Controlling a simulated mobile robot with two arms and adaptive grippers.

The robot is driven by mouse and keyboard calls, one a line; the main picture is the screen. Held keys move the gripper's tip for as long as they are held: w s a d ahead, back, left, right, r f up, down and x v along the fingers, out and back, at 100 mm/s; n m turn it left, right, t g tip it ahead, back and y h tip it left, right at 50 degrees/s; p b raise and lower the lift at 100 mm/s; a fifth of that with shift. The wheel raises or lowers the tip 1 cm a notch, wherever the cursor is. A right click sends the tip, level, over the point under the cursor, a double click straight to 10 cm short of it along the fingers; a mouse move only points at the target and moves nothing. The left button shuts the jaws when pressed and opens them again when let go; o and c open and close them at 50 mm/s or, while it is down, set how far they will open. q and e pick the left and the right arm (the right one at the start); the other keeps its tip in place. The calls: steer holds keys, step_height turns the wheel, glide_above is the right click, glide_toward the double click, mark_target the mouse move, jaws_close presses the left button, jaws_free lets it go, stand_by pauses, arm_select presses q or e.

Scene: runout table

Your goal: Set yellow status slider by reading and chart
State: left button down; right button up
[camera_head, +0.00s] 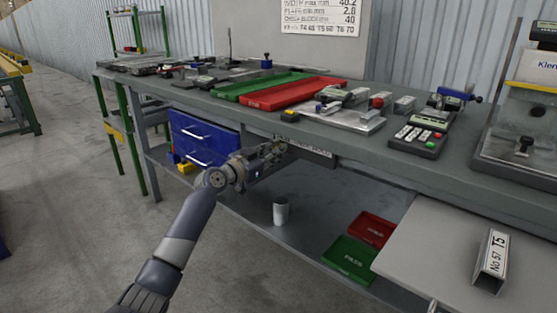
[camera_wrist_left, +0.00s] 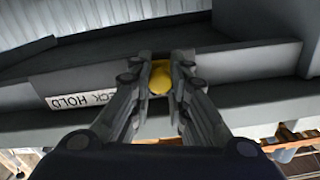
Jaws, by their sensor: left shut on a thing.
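The yellow slider knob (camera_wrist_left: 160,78) shows in the left wrist view, at the front edge of the bench. My left gripper (camera_wrist_left: 160,88) is shut on it, one finger on each side. In the head view the left gripper (camera_head: 276,150) is at the bench's front edge, and the knob is hidden there. The chart (camera_head: 322,17) hangs behind the bench, cut off at the top. It lists width, plate and check block values. My right gripper is out of view.
A metal profile (camera_head: 492,262) marked "No 57 T5" lies on a grey surface at the lower right. Green (camera_head: 250,86) and red (camera_head: 294,94) trays, a clamp fixture and a keypad device (camera_head: 418,138) are on the bench. Blue drawers (camera_head: 203,137) and a cup (camera_head: 281,211) are below.

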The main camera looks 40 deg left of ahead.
arm_select(q)
steer(key=shift+r, duration=0.3)
steer(key=c, duration=1.5)
jaws_free()
steer(key=shift+o, duration=0.2)
steer(key=shift+w+d+f, duration=0.1)
steer(key=shift+w+d, duration=0.1)
steer(key=shift+f, duration=0.1)
steer(key=s+a, duration=0.1)
steer(key=s, duration=1.1)
